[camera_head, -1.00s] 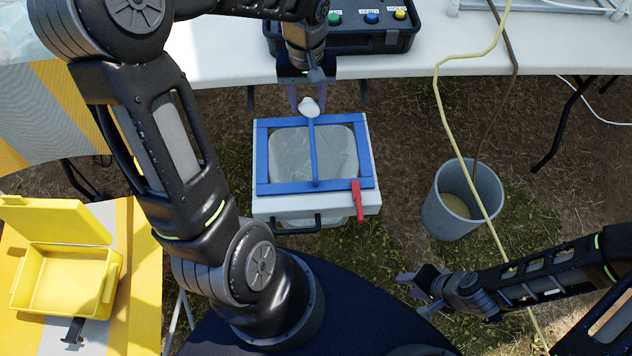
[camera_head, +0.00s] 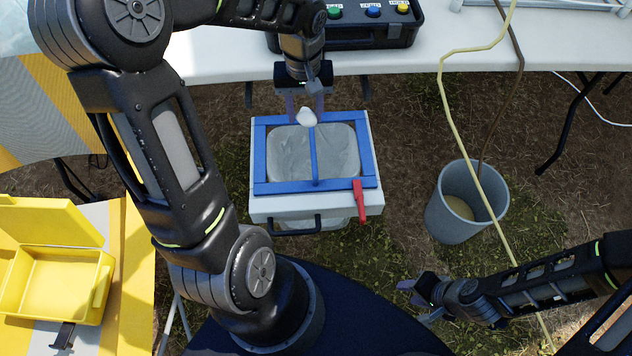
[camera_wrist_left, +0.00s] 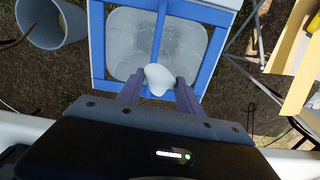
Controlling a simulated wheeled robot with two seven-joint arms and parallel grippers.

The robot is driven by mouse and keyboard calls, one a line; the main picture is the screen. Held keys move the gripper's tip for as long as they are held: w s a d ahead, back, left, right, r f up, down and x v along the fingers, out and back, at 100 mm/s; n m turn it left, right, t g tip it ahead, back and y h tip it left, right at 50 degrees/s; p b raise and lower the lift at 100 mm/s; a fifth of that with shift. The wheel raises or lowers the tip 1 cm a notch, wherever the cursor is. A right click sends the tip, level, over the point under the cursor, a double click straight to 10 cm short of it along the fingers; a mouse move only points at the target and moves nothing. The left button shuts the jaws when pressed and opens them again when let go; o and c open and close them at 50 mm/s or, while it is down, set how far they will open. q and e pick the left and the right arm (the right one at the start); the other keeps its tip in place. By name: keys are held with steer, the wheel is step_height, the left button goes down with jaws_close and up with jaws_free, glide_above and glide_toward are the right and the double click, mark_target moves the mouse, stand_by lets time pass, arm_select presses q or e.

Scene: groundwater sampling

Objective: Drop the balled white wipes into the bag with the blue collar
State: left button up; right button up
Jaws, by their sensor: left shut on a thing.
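My left gripper (camera_head: 306,112) is shut on a balled white wipe (camera_head: 307,117), held at the back side of the bag with the blue collar. The blue collar (camera_head: 262,157) is a square frame with a bar down its middle, on a pale box-like stand. A translucent bag (camera_head: 338,150) lines the opening on both sides of the bar. In the left wrist view the wipe (camera_wrist_left: 158,79) sits between the fingertips, in front of the collar's middle bar. My right gripper (camera_head: 422,297) is empty at lower right, its fingers apart. Other wipes are not visible.
A red lever (camera_head: 359,201) and a black handle are on the stand's front. A grey bucket (camera_head: 459,208) with murky liquid stands to the right, with hoses crossing it. A white table (camera_head: 420,55) with a black button case is behind. An open yellow box (camera_head: 62,283) is at left.

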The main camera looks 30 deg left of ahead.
arm_select(q)
steer(key=shift+f, duration=0.5)
steer(key=o, duration=1.4)
steer(key=shift+r, duration=0.1)
step_height(320, 180, up, 8)
steer(key=shift+f+p, duration=0.1)
steer(key=shift+p, duration=0.3)
